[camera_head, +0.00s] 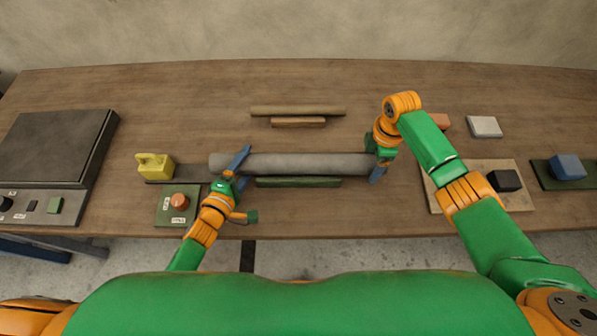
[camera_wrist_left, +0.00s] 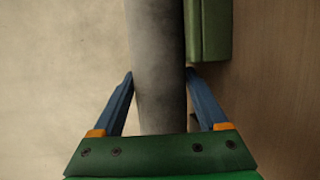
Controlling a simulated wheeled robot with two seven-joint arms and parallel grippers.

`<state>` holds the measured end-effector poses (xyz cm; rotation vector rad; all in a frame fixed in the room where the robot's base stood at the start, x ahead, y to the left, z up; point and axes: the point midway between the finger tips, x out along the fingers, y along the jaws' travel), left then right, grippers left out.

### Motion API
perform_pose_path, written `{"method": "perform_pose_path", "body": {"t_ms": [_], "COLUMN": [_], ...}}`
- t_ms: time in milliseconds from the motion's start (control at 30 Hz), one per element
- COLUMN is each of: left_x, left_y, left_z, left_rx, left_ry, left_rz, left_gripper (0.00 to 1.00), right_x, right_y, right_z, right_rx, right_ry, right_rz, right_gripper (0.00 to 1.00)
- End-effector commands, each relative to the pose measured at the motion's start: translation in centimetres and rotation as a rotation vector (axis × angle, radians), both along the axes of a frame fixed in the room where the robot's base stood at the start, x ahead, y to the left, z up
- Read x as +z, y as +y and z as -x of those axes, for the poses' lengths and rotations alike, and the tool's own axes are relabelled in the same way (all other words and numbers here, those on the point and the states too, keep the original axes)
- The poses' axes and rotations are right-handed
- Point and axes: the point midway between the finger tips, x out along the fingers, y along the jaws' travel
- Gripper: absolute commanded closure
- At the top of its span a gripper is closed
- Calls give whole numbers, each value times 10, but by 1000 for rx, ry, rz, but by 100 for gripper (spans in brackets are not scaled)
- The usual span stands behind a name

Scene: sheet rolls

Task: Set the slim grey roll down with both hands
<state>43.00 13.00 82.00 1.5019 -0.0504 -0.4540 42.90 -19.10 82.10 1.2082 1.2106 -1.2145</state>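The slim grey roll (camera_head: 300,163) lies level across the middle of the table in the head view, and its near stretch shows in the left wrist view (camera_wrist_left: 158,70). My left gripper (camera_head: 236,165) is near its left end. In the left wrist view its two blue fingers (camera_wrist_left: 160,75) are against both sides of the roll. My right gripper (camera_head: 375,162) is at the right end, with blue fingers on either side of it; the arm partly hides this end. A green bar (camera_head: 298,182) is just in front of the roll; I cannot tell the height of the roll over the table.
A yellow block with a handle (camera_head: 154,166) and a green box with an orange knob (camera_head: 178,203) are left. A dark flat machine (camera_head: 55,148) stands far left. Black (camera_head: 504,181) and blue (camera_head: 567,167) blocks are right.

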Motion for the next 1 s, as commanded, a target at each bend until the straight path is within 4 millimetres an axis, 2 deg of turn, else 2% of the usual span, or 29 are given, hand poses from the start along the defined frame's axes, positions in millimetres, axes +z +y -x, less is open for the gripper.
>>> {"method": "perform_pose_path", "body": {"t_ms": [33,67,100,267,367,700,867,933,1000], "left_x": [1,1,1,1,3,24,30,31,32], "left_y": [0,0,0,0,3,30,37,38,39], "left_z": [0,0,0,1,7,89,108,111,112], "left_rx": [1,1,1,0,0,-1,1,1,1], "left_ry": [2,3,3,3,3,7,4,3,2], "left_rz": [0,-1,-1,-2,-3,-2,-1,-1,-1], "left_gripper": [10,2,0,0,0,0,0,0,0], "right_x": [2,2,2,2,3,3,3,8,22], "right_y": [0,0,0,0,0,0,0,1,1], "right_z": [0,0,0,0,0,0,0,-1,-1], "right_rx": [0,0,0,0,0,0,0,0,1], "right_ry": [1,0,0,0,-1,-1,-1,-3,-6], "right_rz": [1,0,0,0,-1,-1,-1,-2,-2], "right_gripper": [10,2,0,0,0,0,0,0,0]}}
